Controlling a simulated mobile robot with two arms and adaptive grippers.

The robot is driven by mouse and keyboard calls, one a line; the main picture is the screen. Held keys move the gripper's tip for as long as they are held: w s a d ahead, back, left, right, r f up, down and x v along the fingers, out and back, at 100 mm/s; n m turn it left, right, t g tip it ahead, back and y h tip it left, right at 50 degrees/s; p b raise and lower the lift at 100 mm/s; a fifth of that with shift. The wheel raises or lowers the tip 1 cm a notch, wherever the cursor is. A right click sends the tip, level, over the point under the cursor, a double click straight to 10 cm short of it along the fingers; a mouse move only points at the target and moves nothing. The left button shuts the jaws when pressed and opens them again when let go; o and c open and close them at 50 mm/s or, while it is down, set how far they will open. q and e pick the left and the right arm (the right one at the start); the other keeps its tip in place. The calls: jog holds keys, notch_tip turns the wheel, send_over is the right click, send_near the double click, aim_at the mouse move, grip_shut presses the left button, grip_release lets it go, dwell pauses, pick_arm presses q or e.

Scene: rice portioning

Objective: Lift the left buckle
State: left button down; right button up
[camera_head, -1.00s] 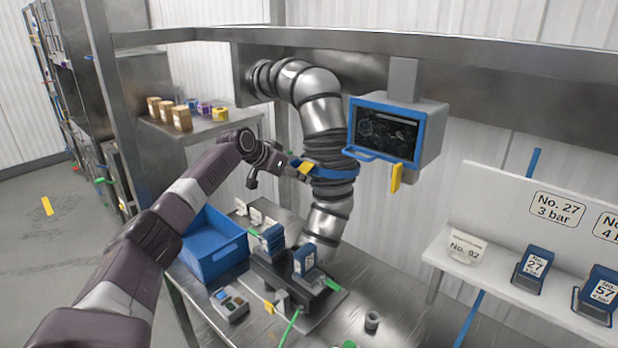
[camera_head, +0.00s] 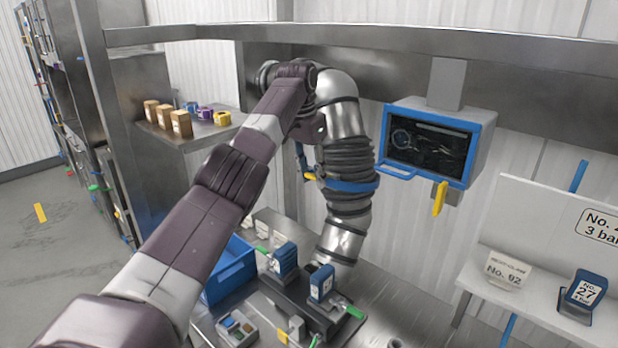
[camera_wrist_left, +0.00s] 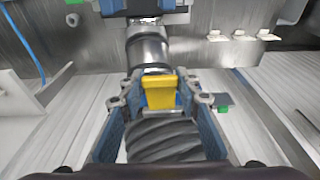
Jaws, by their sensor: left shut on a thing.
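The ribbed hose wears a blue band (camera_head: 352,186). A small part of the yellow left buckle (camera_head: 309,176) shows at the band's left side in the head view, mostly hidden by my arm. In the left wrist view the yellow buckle (camera_wrist_left: 159,91) stands between the fingertips of my left gripper (camera_wrist_left: 161,97), in front of the hose. That gripper is shut on the buckle. In the head view my left wrist hides much of the gripper. My right gripper is not in view.
A screen (camera_head: 431,142) with a yellow handle (camera_head: 439,199) hangs right of the hose. Below are a blue bin (camera_head: 234,270) and blue devices (camera_head: 321,283) on the bench. A shelf (camera_head: 190,134) with brown boxes is at the left.

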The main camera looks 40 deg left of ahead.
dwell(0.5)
pick_arm(q)
jog(key=c, duration=1.4)
grip_release()
